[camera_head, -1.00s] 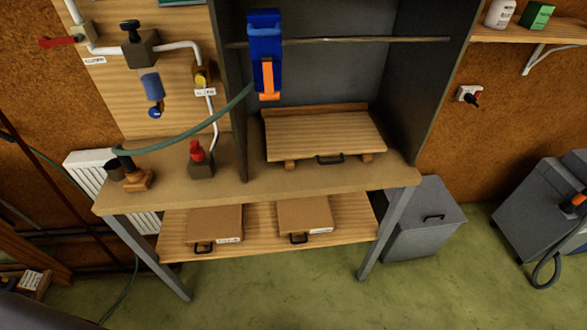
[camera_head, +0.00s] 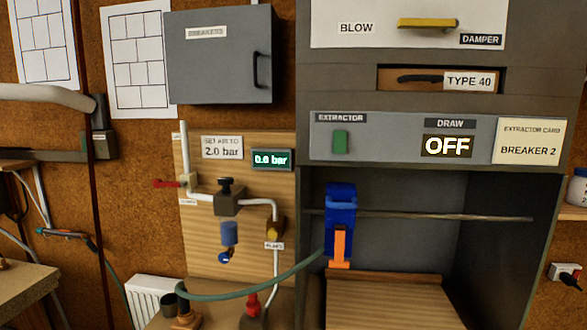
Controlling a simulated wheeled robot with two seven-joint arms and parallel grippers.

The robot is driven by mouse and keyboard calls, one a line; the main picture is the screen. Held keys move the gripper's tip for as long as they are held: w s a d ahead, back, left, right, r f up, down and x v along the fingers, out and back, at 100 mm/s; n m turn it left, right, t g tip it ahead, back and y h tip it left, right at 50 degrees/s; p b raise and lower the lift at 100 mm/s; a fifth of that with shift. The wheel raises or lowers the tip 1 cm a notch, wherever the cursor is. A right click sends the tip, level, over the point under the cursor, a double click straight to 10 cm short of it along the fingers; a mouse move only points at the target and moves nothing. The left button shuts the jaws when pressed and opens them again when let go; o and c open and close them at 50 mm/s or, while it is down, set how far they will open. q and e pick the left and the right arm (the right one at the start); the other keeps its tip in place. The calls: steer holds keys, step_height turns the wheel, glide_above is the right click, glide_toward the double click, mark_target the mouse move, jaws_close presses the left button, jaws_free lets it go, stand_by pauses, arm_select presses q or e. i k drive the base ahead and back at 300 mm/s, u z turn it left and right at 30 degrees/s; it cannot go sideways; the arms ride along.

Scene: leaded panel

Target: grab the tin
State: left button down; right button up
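I cannot make out anything that is clearly a tin. A white container (camera_head: 577,188) on the shelf at the far right is cut off by the picture edge, so I cannot tell what it is. A small dark pot (camera_head: 169,304) stands on the bench at the lower left. Neither of my grippers shows in the head view.
A blue and orange torch (camera_head: 341,222) hangs on a rail (camera_head: 450,216) in the grey hood, with a green hose (camera_head: 235,293). The extractor panel (camera_head: 390,140) reads OFF. A gauge (camera_head: 272,159) reads 0.0 bar. A grey breaker box (camera_head: 220,60) hangs upper left.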

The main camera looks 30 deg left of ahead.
mark_target(170, 306)
steer(key=u, duration=1.5)
steer(key=i, duration=1.1)
steer(key=z, duration=0.9)
